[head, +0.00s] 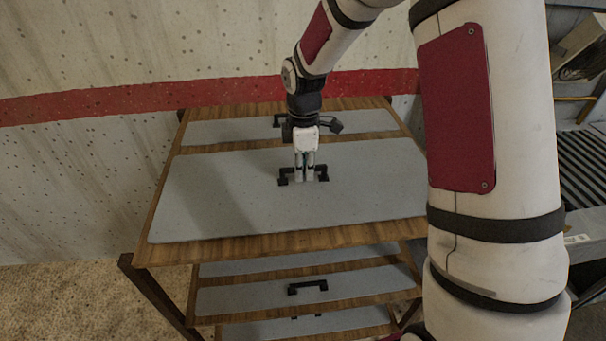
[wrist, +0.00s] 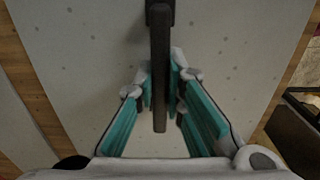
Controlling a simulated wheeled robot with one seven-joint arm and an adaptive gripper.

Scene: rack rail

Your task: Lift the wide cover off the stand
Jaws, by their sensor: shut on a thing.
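The wide cover (head: 230,205) is a large grey panel with a black bar handle (head: 285,180) near its middle. It lies on the wooden top of the stand (head: 300,241), and I see no clear gap under it. My gripper (head: 305,178) points down at the handle and is shut on it. In the wrist view my gripper (wrist: 161,90) has its teal-padded fingers on both sides of the dark handle (wrist: 160,60). The grey cover (wrist: 90,55) fills most of that view. The fingers hide part of the handle in the head view.
A narrower grey panel (head: 220,130) with its own black handle lies behind on the same top. Lower shelves hold more grey panels (head: 250,298). A wall with a red stripe (head: 80,105) stands behind. A black roller conveyor (head: 580,165) is at the right.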

